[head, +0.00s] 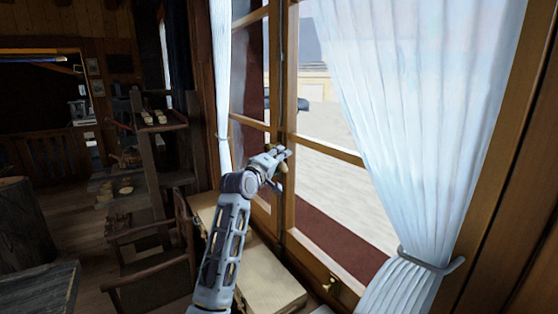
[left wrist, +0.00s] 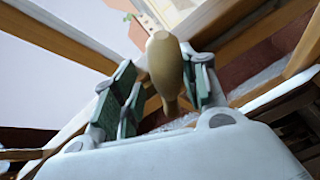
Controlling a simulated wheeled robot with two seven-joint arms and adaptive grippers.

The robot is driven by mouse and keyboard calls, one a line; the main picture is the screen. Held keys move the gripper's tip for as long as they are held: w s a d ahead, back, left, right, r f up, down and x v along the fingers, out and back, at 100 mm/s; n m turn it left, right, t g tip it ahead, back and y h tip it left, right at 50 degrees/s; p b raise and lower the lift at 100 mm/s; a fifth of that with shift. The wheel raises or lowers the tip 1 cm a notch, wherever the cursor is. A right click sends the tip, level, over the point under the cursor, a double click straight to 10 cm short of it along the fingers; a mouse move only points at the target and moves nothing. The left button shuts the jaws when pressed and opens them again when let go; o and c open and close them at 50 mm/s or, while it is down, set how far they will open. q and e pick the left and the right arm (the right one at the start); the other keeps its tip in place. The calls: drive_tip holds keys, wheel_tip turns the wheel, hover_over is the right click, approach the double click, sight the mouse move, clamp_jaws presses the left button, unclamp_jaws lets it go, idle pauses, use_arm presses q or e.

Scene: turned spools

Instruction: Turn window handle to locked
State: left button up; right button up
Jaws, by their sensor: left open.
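The window handle (left wrist: 164,64) is a tan, rounded wooden grip in the left wrist view. It stands between the two fingers of my left gripper (left wrist: 163,92), with a visible gap at least on its right side. My left gripper (head: 279,158) is open at the window's middle upright in the head view. There the gripper largely hides the handle, and only a small tan bit (head: 284,168) shows by the fingers. I cannot tell whether a finger touches the handle. My right gripper is in neither view.
The wooden window frame (head: 284,75) rises behind my gripper. A white curtain (head: 420,110) hangs on the right, tied back, and a narrower one (head: 221,80) on the left. A pale chest-like surface (head: 262,275) lies below the arm. A wooden chair (head: 150,255) stands left of it.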

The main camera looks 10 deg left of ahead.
use_arm(q)
clamp_jaws()
